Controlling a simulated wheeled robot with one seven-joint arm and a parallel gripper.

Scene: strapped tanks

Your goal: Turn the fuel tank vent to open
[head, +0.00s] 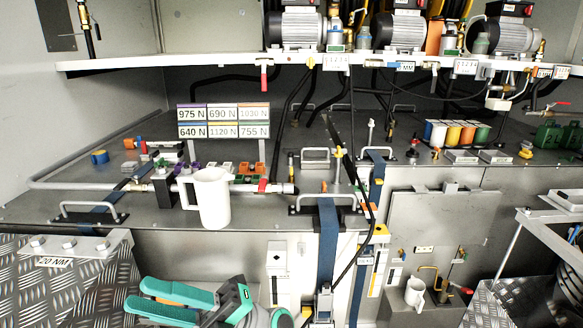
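My gripper (139,298), with two teal fingers, is low at the front left, pointing left. Its fingers look apart, with nothing seen between them. It is below and in front of the grey tank top (245,222), apart from the fittings. No label I can read marks the fuel tank vent, so I cannot tell which fitting it is. Small handles on the tank tops include a red one (263,186) on a pipe, a yellow one (338,153) on a post, and a blue knob (99,157) at the left. Their open or shut positions are unclear.
A white jug (209,198) stands at the tank's front edge, before the pipe fittings. A blue strap (328,245) and a black hose (368,205) hang over the front. A white shelf (200,63) with pumps runs above. A second white jug (415,292) is lower right.

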